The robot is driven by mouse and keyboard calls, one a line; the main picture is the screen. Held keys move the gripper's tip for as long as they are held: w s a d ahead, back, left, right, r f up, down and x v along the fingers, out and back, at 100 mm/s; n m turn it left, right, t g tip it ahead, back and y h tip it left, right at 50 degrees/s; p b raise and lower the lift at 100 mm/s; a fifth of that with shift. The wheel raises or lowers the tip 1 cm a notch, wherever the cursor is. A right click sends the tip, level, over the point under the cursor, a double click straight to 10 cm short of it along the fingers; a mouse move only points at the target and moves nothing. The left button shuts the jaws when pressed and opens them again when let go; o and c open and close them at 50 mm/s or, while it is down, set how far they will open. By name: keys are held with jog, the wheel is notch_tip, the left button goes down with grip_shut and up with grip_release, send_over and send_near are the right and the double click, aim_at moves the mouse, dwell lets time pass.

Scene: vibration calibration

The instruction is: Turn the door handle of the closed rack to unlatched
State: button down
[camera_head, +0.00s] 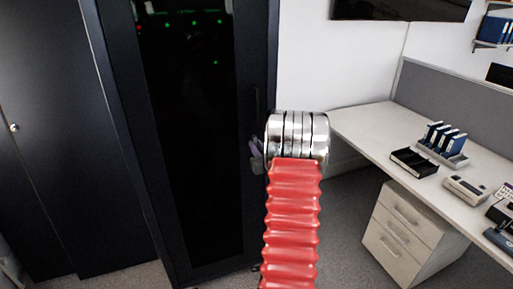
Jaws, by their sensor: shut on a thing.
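The closed rack (185,130) stands upright left of centre in the head view. Its black-framed door has a dark glass panel with small green and red lights behind it. The door handle (257,103) is a thin dark upright shape on the right side of the door frame, hard to make out against the black. My gripper (256,155) shows only as a small grey part at the door's right edge, mostly hidden behind my silver wrist. It is shut on the handle at its lower part. The exact contact and the handle's angle are hidden.
A dark cabinet (45,150) with a round lock stands left of the rack. At right, a desk (365,120) holds folders, a black tray and a phone, with a white drawer unit (405,230) beneath. Grey carpet lies open between the rack and the drawers.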

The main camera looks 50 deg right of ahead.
jog(key=c, duration=2)
grip_release()
jog(key=shift+a+f, duration=0.1)
jog(key=shift+f, duration=0.3)
jog(key=o, duration=0.4)
jog(key=shift+r, duration=0.25)
jog(key=shift+c, duration=0.2)
jog(key=v, duration=1.3)
jog(key=shift+s+a, duration=0.15)
jog(key=shift+s, duration=0.15)
jog(key=shift+f, duration=0.1)
